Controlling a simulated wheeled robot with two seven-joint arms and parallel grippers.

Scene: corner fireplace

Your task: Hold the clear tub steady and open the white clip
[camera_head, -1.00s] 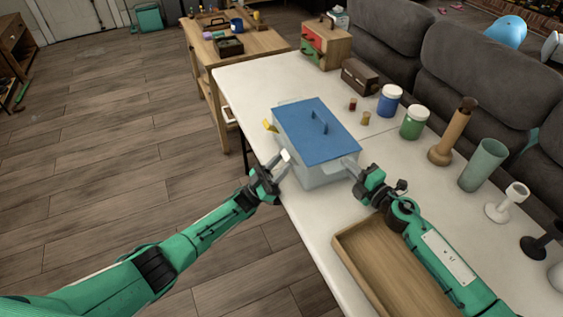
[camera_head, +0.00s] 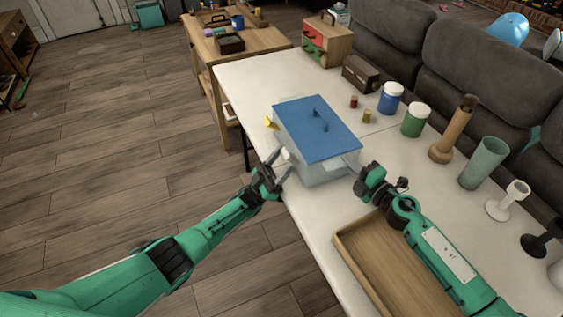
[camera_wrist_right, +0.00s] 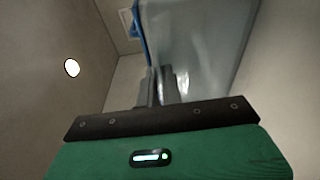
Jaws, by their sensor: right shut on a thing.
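The clear tub (camera_head: 320,169) stands on the white table near its front-left edge, with a blue handled lid (camera_head: 318,135) on top. The white clip (camera_head: 285,154) is at the tub's left side, small and partly hidden by my left gripper. My left gripper (camera_head: 281,163) is open beside the clip, its fingers spread; contact is not clear. My right gripper (camera_head: 352,168) is shut on the tub at its right side. The right wrist view shows its fingers (camera_wrist_right: 164,86) close together against the tub wall (camera_wrist_right: 195,40). A yellow clip (camera_head: 270,123) sits at the far left side.
A wooden tray (camera_head: 385,270) lies under my right forearm. Blue (camera_head: 391,98) and green (camera_head: 415,119) jars, small pots, a brown box (camera_head: 361,73) and cups stand behind and to the right. The floor left of the table (camera_head: 235,85) is clear.

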